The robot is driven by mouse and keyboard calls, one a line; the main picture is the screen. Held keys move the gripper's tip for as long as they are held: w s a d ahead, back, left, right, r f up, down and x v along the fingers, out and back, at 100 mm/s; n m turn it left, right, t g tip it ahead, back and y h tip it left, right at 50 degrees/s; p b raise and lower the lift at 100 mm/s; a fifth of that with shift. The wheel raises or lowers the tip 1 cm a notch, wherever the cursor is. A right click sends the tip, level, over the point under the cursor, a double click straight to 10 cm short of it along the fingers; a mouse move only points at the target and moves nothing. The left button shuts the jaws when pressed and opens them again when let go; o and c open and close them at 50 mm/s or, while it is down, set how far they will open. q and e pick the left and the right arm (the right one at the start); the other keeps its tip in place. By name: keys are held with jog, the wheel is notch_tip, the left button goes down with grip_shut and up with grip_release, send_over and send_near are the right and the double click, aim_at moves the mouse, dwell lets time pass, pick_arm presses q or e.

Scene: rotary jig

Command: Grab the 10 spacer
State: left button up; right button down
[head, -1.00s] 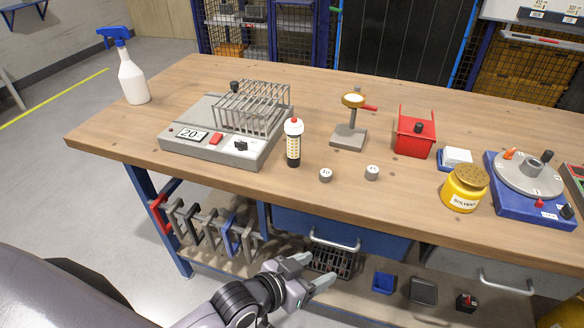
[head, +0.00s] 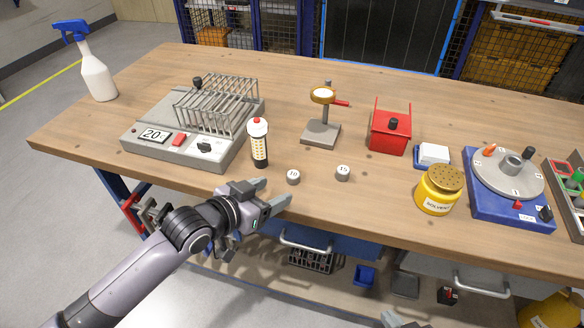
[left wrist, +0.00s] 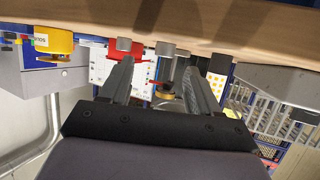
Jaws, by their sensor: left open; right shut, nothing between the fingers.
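The 10 spacer (head: 293,177) is a small grey cylinder with a white numbered top, standing near the table's front edge. A similar 15 spacer (head: 343,172) stands to its right. My left gripper (head: 275,192) is open and empty, its fingertips at the table's front edge, just left of and nearer than the 10 spacer, not touching it. In the left wrist view, which looks upside down, a grey cylinder that looks like the 10 spacer (left wrist: 165,49) lies beyond the gap between the open fingers (left wrist: 158,80). My right gripper (head: 398,320) barely shows at the bottom edge, shut and empty.
A black-and-white bottle with a red tip (head: 259,145) stands close behind left of the 10 spacer. The grey machine with a rack (head: 165,155), lamp stand (head: 320,133), red box (head: 389,132), yellow solvent jar (head: 438,190) and blue rotary jig (head: 482,205) stand around.

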aim_at(291, 176)
pick_arm(q)
jog(key=shift+w+d+r, duration=0.1)
jog(key=shift+w+d, duration=0.35)
jog(key=shift+w, duration=0.2)
jog(key=shift+w+a+x, duration=0.15)
jog(key=shift+x, duration=1.05)
jog(key=shift+w+a+x, duration=0.15)
jog(key=shift+x, duration=1.1)
jog(key=shift+w+d, duration=0.45)
jog(key=shift+w, duration=0.1)
grip_shut()
